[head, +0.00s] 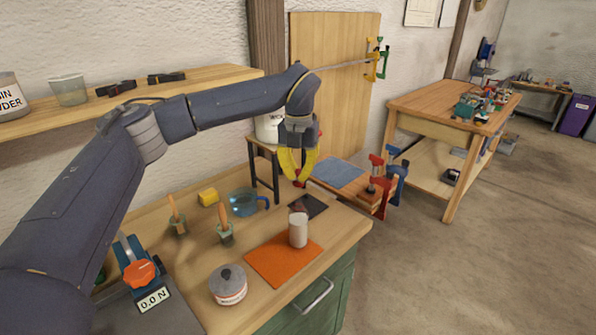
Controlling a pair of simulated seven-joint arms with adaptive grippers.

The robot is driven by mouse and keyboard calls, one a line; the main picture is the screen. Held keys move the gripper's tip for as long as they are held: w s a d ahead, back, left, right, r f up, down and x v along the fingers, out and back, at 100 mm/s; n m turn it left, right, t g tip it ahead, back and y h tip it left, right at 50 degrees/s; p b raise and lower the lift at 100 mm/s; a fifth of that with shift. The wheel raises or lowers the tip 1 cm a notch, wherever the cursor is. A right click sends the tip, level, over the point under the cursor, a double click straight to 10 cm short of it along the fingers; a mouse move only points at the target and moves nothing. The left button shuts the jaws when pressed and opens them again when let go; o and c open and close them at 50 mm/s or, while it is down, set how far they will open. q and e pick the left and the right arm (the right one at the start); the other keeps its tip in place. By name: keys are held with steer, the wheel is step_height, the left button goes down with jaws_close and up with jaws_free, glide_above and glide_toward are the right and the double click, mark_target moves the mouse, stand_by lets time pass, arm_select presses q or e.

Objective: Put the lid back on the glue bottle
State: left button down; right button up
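A white, upright bottle (298,231), which I take for the glue bottle, stands on an orange mat (262,262) near the front right of the workbench. Its top is small and unclear against a dark patch behind it. My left gripper (299,179) has yellow fingers pointing down, above and apart from the bottle. Its fingertips close around a small red piece (300,180) that looks like the lid; the fingers partly hide it. My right gripper is out of view.
A lidded round tin (229,287) stands left of the mat. A small stand with a white tub (268,130) is behind.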

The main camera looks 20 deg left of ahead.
arm_select(q)
steer(key=shift+f, duration=2.75)
steer(key=shift+f, duration=0.25)
stand_by(0.5)
steer(key=c, duration=0.9)
jaws_free()
steer(key=shift+c, duration=0.2)
steer(key=shift+r, duration=3.5)
jaws_close()
